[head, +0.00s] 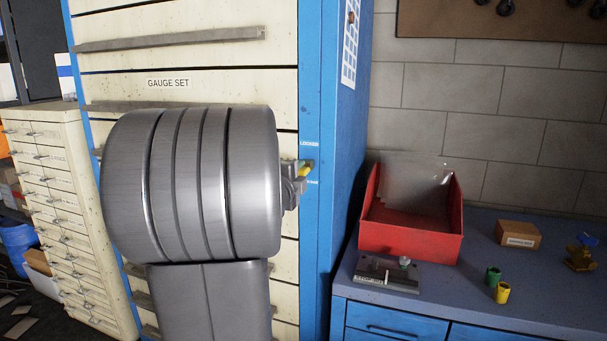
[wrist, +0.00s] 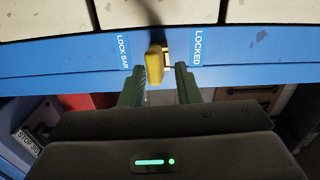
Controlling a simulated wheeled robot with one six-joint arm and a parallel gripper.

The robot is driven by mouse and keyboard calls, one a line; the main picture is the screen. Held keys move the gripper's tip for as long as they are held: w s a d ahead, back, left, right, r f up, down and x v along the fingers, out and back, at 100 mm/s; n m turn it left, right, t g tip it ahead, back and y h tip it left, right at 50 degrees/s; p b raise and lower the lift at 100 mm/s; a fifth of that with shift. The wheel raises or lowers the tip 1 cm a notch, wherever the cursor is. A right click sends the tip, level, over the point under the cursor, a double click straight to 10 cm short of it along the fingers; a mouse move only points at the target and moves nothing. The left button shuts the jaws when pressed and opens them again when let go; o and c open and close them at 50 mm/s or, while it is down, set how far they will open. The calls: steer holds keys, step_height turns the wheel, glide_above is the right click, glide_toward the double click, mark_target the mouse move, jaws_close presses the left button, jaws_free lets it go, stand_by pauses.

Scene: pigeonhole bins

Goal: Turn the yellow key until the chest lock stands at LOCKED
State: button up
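The yellow key (wrist: 154,64) sits in the lock on the blue cabinet frame, between the labels LOCK BAR (wrist: 123,52) and LOCKED (wrist: 197,48) in the wrist view. My gripper (wrist: 160,70) is open, with one green finger on each side of the key. The left finger is close to it; a gap shows on the right. In the head view the key (head: 306,169) shows just below the LOCKED label (head: 309,144), partly hidden by my gripper (head: 297,180). The lower label is too small to read there. Whether either finger touches the key is unclear.
My arm covers much of the cream drawer front (head: 185,85). Right of the cabinet, a blue bench (head: 480,235) holds a red bin (head: 410,240), a grey metal fixture (head: 388,273), small green and yellow cups (head: 502,292) and a cardboard box (head: 518,234).

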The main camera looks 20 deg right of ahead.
steer(key=v, duration=0.6)
stand_by(0.4)
steer(key=p+v, duration=0.1)
steer(key=v, duration=1.2)
steer(key=shift+s+a, duration=0.3)
glide_toward(300, 172)
steer(key=x, duration=0.4)
steer(key=shift+w+b, duration=0.15)
steer(key=shift+b, duration=0.25)
